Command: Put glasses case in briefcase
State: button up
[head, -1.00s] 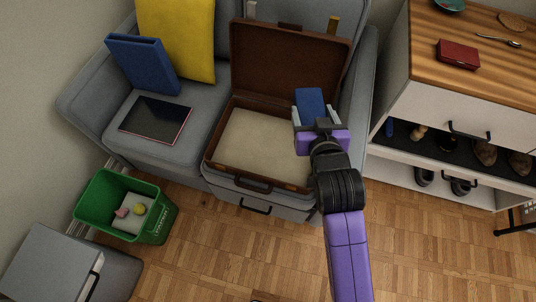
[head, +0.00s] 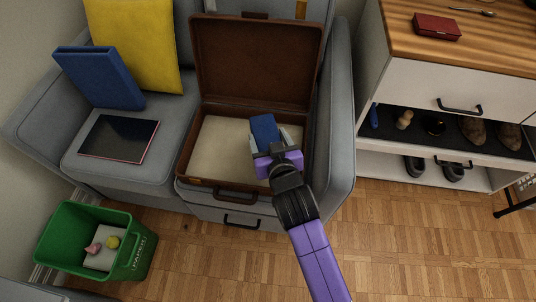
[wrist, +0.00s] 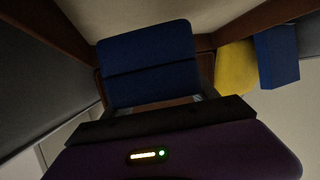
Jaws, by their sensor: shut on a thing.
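The glasses case (head: 264,128) is a small blue box. My gripper (head: 267,140) is shut on it, and the case sticks out beyond the fingers. In the wrist view the case (wrist: 148,68) fills the upper middle, with a dark seam across it. The open brown briefcase (head: 190,157) lies on the couch with its lid raised at the back and a pale lining. In the head view the case and gripper appear over the right half of the briefcase's inside. I cannot tell whether the case touches the lining.
A blue binder (head: 98,78), a yellow cushion (head: 135,45) and a dark tablet (head: 118,138) are on the couch left of the briefcase. A green bin (head: 140,260) stands on the floor. A white cabinet (head: 430,90) with a red box (head: 437,27) on top is at right.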

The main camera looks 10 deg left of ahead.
notch_tip(320, 180, down, 7)
jog(key=shift+r+b, duration=0.1)
jog(key=shift+b, duration=1)
jog(key=o, duration=1.5)
jog(key=shift+r, duration=0.15)
jog(key=p+v, duration=0.3)
jog(key=v, duration=0.9)
